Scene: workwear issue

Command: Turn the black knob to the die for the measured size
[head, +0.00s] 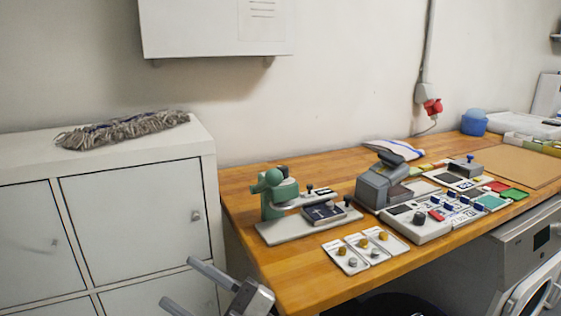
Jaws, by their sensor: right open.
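A round black knob (420,218) stands on a low light-grey panel box (400,231) at the front of the wooden bench. A green press (271,197) on a pale base plate (285,232) is further left. It has a dark plate (323,213) and small black knobs beside it. I cannot tell die markings or sizes from here. My right gripper (178,282) is at the bottom, left of the bench, with its two fingers spread and empty. It is well away from the knob. My left gripper is not in view.
Small white cards (345,258) with brass and silver pieces lie at the bench's (300,289) front edge. A grey machine (382,182) stands behind the panel box. A white cabinet (132,213) with a grey mop head (122,129) is at left. A white appliance is below the bench at right.

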